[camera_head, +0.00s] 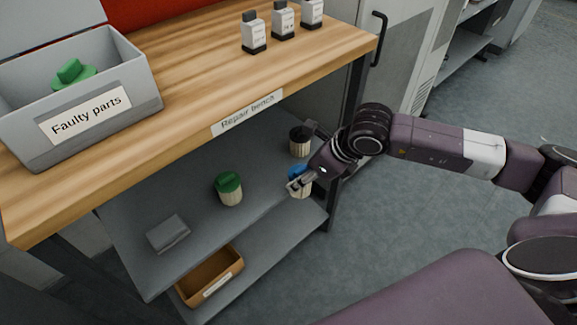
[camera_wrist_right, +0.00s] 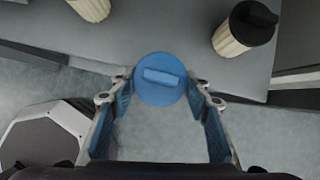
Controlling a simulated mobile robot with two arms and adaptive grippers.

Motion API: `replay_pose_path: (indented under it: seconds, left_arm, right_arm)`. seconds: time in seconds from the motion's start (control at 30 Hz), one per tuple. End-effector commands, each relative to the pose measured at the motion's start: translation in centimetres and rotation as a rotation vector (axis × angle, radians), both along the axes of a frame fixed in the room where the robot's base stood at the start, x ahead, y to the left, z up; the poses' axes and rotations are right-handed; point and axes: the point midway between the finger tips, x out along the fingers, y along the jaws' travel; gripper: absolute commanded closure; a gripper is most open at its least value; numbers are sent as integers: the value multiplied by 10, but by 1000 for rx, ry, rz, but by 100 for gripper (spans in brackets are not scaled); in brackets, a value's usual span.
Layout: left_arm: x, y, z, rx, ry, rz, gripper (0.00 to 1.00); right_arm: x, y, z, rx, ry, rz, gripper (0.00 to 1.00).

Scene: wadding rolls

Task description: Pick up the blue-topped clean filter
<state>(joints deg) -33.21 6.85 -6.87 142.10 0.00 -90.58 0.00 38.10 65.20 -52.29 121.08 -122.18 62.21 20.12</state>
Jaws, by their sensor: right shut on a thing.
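The blue-topped filter (camera_head: 296,172) has a cream pleated body and is at the right front of the grey shelf under the bench. My right gripper (camera_head: 299,182) reaches it from the right and is shut on it. In the right wrist view, the round blue cap (camera_wrist_right: 160,78) with its raised bar sits between the two fingertips (camera_wrist_right: 160,88). The gripper hides part of the filter in the head view. I cannot tell whether its base touches the shelf. My left gripper is not in view.
A black-topped filter (camera_head: 300,142) stands behind, and a green-topped filter (camera_head: 229,189) stands left on the shelf (camera_head: 190,200). A grey flat object (camera_head: 168,234) lies further left. The bench top (camera_head: 190,75) overhangs the shelf. A bench leg (camera_head: 338,185) is close to my right gripper.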

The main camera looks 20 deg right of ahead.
Motion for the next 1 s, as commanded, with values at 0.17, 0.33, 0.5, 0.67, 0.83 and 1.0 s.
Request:
replay_pose_path:
  seconds: [0.17, 0.33, 0.5, 0.67, 0.83, 1.0]
  left_arm:
    - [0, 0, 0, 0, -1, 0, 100]
    - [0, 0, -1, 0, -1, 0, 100]
    - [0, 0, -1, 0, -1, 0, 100]
    - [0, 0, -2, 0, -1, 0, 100]
    - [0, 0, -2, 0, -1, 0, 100]
    - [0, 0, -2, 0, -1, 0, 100]
  right_arm:
    - [-24, -15, -1, -4, 3, -1, 81]
    - [-43, -26, -1, -4, 4, 0, 81]
    - [-55, -33, 0, -2, 0, 0, 81]
    - [-60, -36, 0, -1, 1, 1, 81]
    - [-61, -36, 1, 1, -1, 1, 81]
    - [-61, -36, 0, 0, 0, 1, 81]
